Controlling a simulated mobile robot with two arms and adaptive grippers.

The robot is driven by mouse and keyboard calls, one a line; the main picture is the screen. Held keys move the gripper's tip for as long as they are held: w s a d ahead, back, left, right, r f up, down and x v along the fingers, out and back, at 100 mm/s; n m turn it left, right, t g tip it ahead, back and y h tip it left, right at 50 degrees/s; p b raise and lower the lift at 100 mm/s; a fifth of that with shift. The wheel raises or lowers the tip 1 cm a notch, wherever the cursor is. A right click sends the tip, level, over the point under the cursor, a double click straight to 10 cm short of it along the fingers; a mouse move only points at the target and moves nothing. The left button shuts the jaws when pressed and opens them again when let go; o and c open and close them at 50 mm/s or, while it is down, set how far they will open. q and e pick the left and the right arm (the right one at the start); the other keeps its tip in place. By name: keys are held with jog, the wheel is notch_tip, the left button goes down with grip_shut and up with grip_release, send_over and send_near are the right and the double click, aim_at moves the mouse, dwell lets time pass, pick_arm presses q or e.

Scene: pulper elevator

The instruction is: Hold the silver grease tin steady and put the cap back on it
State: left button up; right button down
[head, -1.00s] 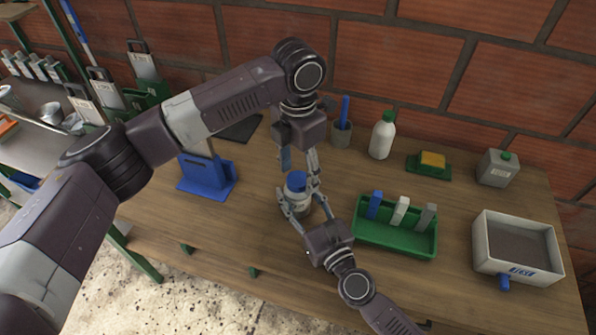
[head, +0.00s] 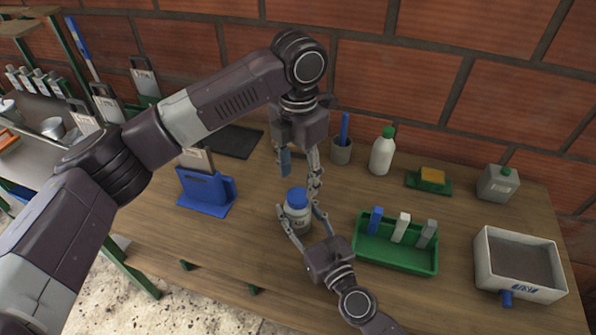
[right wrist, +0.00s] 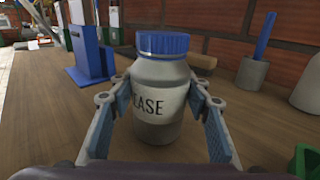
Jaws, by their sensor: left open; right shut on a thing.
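The silver grease tin (head: 297,218) stands upright on the wooden bench, with its label facing the right wrist camera (right wrist: 155,103). The blue cap (head: 297,197) sits on top of its neck and looks level in the right wrist view (right wrist: 162,44). My right gripper (head: 300,222) is shut on the tin's body, one finger on each side. My left gripper (head: 300,180) is open and empty, pointing down just above and behind the cap. It does not show in the right wrist view.
A green tray (head: 395,260) with several blocks lies right of the tin. A blue holder (head: 205,192) stands left. Behind are a grey pot (head: 341,152) and a white bottle (head: 382,155). A pale box (head: 518,265) is far right. Bench between holder and tin is clear.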

pick_arm(q)
jog(key=n, duration=0.4)
jog(key=shift+r+n, duration=0.25)
jog(key=shift+n, duration=0.05)
jog(key=n, duration=0.5)
jog(key=shift+r, duration=0.25)
jog(key=n, duration=0.6)
jog(key=shift+r, duration=0.2)
jog(key=n, duration=0.3)
jog(key=shift+r+n, duration=0.2)
jog(key=shift+n, duration=0.1)
jog(key=n, duration=0.3)
jog(key=shift+r+n, duration=0.15)
jog(key=shift+n, duration=0.25)
jog(key=n, duration=0.5)
jog(key=shift+r+n, duration=0.25)
jog(key=shift+n, duration=0.05)
jog(key=n, duration=0.3)
jog(key=shift+r+n, duration=0.15)
jog(key=shift+n, duration=0.25)
jog(key=n, duration=0.5)
jog(key=shift+r, duration=0.2)
